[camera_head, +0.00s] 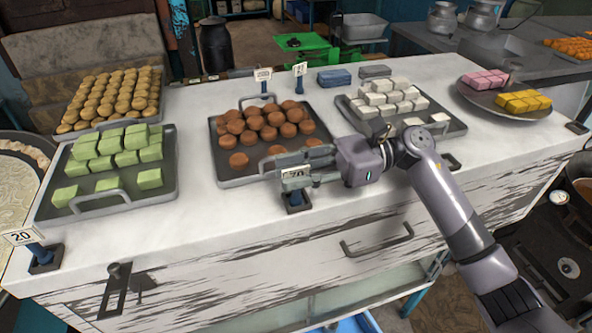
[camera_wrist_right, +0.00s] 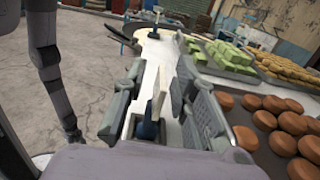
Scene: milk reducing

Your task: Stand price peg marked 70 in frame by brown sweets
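The price peg marked 70 (camera_head: 293,174) has a white card on a blue stem. It stands upright with its foot in the dark frame (camera_head: 297,207) at the counter's front edge, by the tray of brown sweets (camera_head: 262,130). My right gripper (camera_head: 308,172) is at card height, its fingers on either side of the peg. In the right wrist view the card (camera_wrist_right: 158,88) shows edge-on between the fingers, with gaps beside it, so the gripper looks open. The blue stem (camera_wrist_right: 148,130) shows below it. My left gripper is not in view.
Trays of green sweets (camera_head: 122,200) and white sweets (camera_head: 455,128) stand on either side. A peg marked 20 (camera_head: 22,237) stands at the front left corner. Two more pegs stand behind the brown sweets. The counter (camera_head: 205,215) is clear left of the gripper.

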